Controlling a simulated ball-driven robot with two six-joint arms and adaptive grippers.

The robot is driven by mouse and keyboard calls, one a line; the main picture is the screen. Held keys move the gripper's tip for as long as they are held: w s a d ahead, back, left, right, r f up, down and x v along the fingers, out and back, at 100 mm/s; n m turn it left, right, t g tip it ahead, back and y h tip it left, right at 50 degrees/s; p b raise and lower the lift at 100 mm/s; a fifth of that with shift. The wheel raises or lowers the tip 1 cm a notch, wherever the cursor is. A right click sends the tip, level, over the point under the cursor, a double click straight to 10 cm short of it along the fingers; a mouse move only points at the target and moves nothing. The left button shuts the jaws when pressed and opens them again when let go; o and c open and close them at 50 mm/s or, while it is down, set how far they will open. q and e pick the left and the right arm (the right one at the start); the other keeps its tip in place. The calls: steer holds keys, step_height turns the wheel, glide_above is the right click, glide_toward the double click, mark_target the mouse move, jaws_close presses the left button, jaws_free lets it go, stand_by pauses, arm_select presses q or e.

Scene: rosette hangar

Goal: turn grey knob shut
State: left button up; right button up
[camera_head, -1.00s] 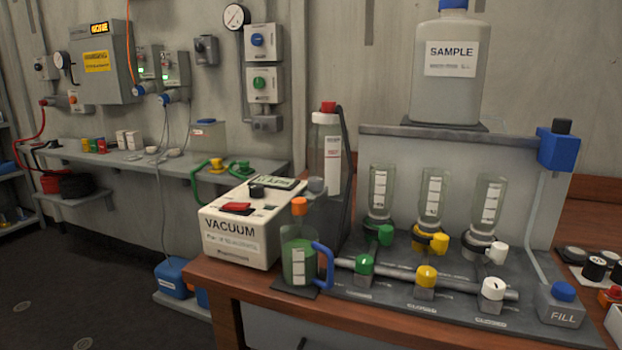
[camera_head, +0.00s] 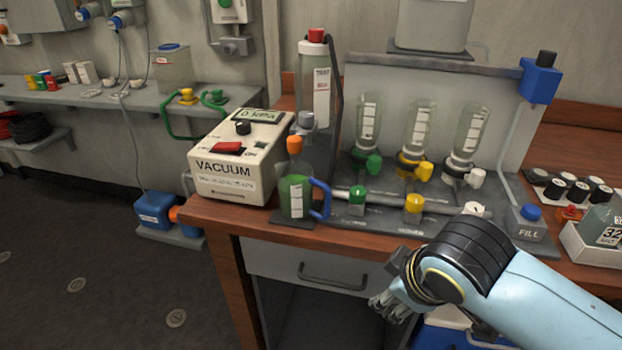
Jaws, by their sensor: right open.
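The grey knob (camera_head: 305,120) sits low on the front of the tall trap bottle (camera_head: 320,85) with a red cap, behind and right of the white vacuum box (camera_head: 240,155). Its turn position is too small to tell. My right gripper (camera_head: 382,306) is low in front of the bench's drawer, well below and to the right of the grey knob, touching nothing that I can see. It is open, though its fingers are small and partly hidden by my wrist. My left gripper is not in view.
A jug of green liquid (camera_head: 296,197) with a blue handle and orange top stands in front of the knob. Green (camera_head: 357,200), yellow (camera_head: 413,203) and white (camera_head: 474,210) valves line the manifold to the right. The bench edge and drawer handle (camera_head: 333,276) are near my gripper.

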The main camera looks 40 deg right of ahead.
mark_target(310, 117)
steer(key=w+d+r+n+t+h, duration=0.3)
steer(key=w+d+r+n, duration=0.15)
steer(key=r, duration=0.25)
steer(key=w+d+r+n+t+h, duration=0.2)
steer(key=w+d+r+n+t, duration=0.2)
steer(key=w+r+n, duration=0.25)
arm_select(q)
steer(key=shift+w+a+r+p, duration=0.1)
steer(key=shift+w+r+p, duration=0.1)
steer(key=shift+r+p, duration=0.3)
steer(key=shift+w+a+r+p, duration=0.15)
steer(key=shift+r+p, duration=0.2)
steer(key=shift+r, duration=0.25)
arm_select(e)
steer(key=w+a+r+n+t+y, duration=0.1)
steer(key=w+n+t+y, duration=0.1)
steer(key=w+n, duration=0.4)
steer(key=w+a+r+n+t+y, duration=0.1)
steer(key=w+n+t+y, duration=0.1)
steer(key=w+n, duration=0.4)
steer(key=w+a+r+n+t+y, duration=0.1)
steer(key=w+a+n+t+y, duration=0.1)
steer(key=w+n, duration=0.4)
steer(key=shift+w+r+n, duration=0.15)
steer(key=shift+n, duration=1.45)
steer(key=shift+c, duration=0.2)
